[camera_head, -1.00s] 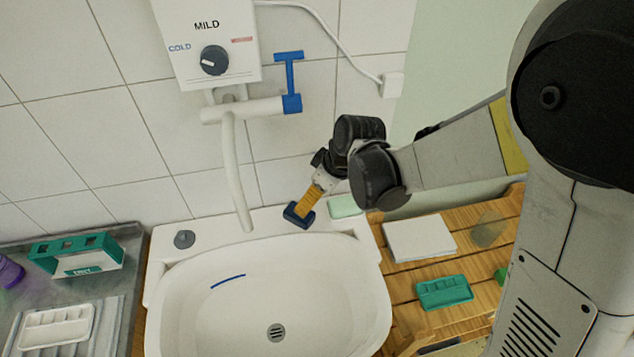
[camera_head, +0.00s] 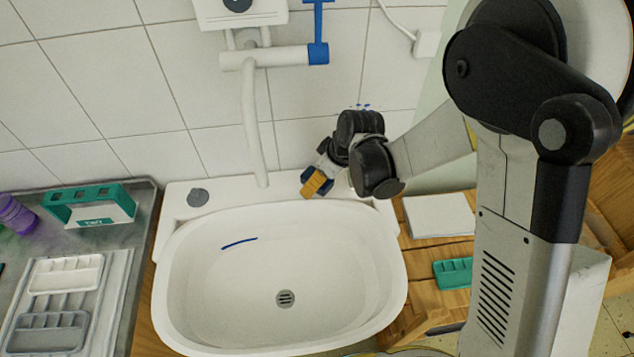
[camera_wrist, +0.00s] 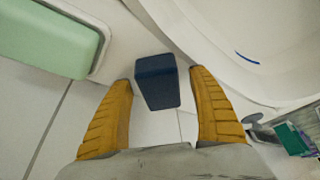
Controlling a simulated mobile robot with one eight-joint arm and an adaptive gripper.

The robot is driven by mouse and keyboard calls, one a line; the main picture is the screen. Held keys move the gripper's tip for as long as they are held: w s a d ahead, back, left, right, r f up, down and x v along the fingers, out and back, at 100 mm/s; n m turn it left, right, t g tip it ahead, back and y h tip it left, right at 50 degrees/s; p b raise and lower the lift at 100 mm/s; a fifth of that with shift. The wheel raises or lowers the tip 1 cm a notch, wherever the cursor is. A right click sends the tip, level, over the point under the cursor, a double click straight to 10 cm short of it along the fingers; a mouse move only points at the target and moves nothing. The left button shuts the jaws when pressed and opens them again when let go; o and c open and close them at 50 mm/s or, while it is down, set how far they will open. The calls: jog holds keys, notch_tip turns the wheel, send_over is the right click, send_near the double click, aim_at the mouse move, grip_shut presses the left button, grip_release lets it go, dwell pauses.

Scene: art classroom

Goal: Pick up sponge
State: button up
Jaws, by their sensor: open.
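A dark blue block (camera_wrist: 157,82), which I take to be the sponge, sits on the white sink's back rim. In the wrist view it lies between the two yellow-orange fingers of my gripper (camera_wrist: 161,78), with a visible gap on each side. My gripper is open and not closed on it. In the head view my gripper (camera_head: 316,184) is at the back right rim of the sink, and the block is mostly hidden behind a finger.
The sink basin (camera_head: 215,275) is in front, with the tap (camera_head: 252,130) to the left. A white tiled wall (camera_head: 90,80) is close behind. A wooden slatted shelf (camera_head: 440,250) is at right.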

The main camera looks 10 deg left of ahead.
jog(key=shift+r, duration=0.1)
jog(key=c, duration=1)
jog(key=p+v, duration=0.2)
jog(key=v, duration=0.3)
jog(key=shift+w+a+r+p, duration=0.2)
jog(key=shift+w+r+p, duration=0.1)
jog(key=shift+p, duration=0.1)
jog(key=shift+s+d+r+p, duration=0.5)
jog(key=shift+d+r, duration=0.45)
jog(key=shift+d, duration=0.75)
jog(key=shift+s+d+r+p, duration=0.55)
jog(key=shift+d+r, duration=0.4)
jog(key=shift+d, duration=0.7)
jog(key=shift+s+d+r+p, duration=0.5)
jog(key=shift+d+r, duration=0.5)
jog(key=shift+d, duration=0.7)
jog(key=o, duration=0.3)
jog(key=c, duration=0.4)
